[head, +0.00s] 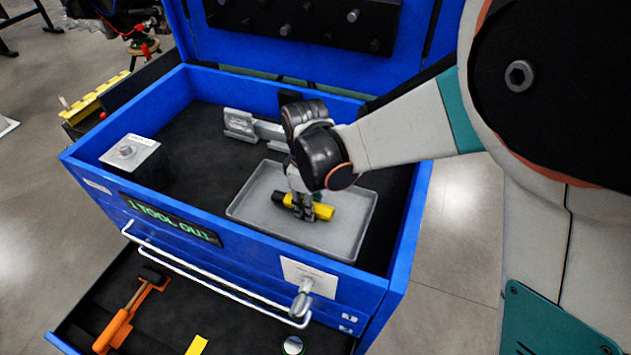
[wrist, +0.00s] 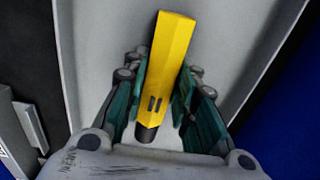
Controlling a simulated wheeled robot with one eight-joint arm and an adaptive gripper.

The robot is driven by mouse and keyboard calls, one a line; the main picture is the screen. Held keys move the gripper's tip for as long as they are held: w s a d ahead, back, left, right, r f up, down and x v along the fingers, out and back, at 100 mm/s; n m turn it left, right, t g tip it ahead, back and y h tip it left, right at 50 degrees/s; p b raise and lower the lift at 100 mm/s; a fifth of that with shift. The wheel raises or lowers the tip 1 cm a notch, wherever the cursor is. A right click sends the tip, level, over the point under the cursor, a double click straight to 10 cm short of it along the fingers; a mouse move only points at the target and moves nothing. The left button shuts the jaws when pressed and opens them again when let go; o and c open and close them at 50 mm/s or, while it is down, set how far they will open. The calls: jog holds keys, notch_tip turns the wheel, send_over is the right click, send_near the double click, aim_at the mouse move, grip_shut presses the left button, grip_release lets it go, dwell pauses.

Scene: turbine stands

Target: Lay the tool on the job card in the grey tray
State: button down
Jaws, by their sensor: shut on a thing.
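A yellow tool (head: 323,211) with a black end is between the fingers of my gripper (head: 303,208). In the wrist view the tool (wrist: 170,55) has two small dark marks and points away from my gripper (wrist: 160,98), its black end close to the palm. The fingers are shut on it. The grey tray (head: 255,208) lies inside the blue chest, and the tool is low over its middle; I cannot tell whether it touches the tray floor. The tray (wrist: 100,40) also fills much of the wrist view. A white card (head: 310,278) is on the chest's front; its writing is unreadable.
A white block with a bolt (head: 128,152) stands at the chest's left. A grey metal fixture (head: 240,124) is behind the tray. The open drawer below holds an orange-handled hammer (head: 125,318). The chest's blue walls (head: 395,225) surround the tray. A sign reads "1 TOOL OUT" (head: 170,222).

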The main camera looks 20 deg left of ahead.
jog(key=shift+s+d+f+b, duration=0.2)
jog(key=shift+s+f+b, duration=0.1)
jog(key=shift+f+b, duration=0.4)
dwell(0.6)
jog(key=c, duration=1.2)
grip_release()
jog(key=shift+f, duration=0.1)
jog(key=shift+w+a+f, duration=0.15)
jog(key=shift+w, duration=0.05)
jog(key=shift+r, duration=0.25)
jog(key=shift+o, duration=0.8)
jog(key=shift+r, duration=0.1)
